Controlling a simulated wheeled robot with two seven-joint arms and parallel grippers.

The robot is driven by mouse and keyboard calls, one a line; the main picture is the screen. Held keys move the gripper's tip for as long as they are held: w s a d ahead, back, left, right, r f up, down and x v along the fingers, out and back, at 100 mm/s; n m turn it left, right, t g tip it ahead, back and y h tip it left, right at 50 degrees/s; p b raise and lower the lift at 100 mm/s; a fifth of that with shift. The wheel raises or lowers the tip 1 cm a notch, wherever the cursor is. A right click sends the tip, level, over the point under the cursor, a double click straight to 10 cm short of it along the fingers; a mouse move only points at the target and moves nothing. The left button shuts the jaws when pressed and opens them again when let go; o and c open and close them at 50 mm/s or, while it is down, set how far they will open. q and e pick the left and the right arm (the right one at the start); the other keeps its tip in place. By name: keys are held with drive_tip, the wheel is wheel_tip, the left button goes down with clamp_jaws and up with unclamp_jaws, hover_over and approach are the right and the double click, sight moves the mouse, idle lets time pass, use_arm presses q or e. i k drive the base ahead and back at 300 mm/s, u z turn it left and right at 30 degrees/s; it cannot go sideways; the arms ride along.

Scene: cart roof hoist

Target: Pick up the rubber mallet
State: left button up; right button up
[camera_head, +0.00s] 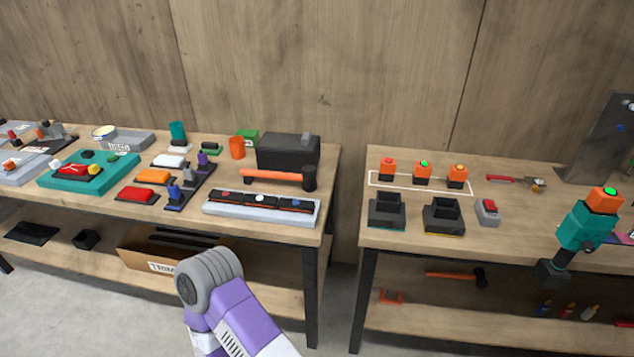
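A mallet with an orange handle and a black head (309,178) lies on the left table, in front of a black box. A second one, with an orange handle (448,275) and a black head (480,277), lies on the lower shelf of the right table. I cannot tell from looks alone which is the rubber mallet. Neither gripper shows. A purple and grey link of one of my arms rises at the bottom middle, in front of the left table.
The left table (335,165) holds a black box (288,151), a grey tray (262,211) and several coloured parts. The right table (480,240) holds orange blocks and black holders. A teal tool (583,228) is at its front right. A gap separates the tables.

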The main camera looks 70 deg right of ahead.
sight(308, 176)
drive_tip(key=z, duration=1.4)
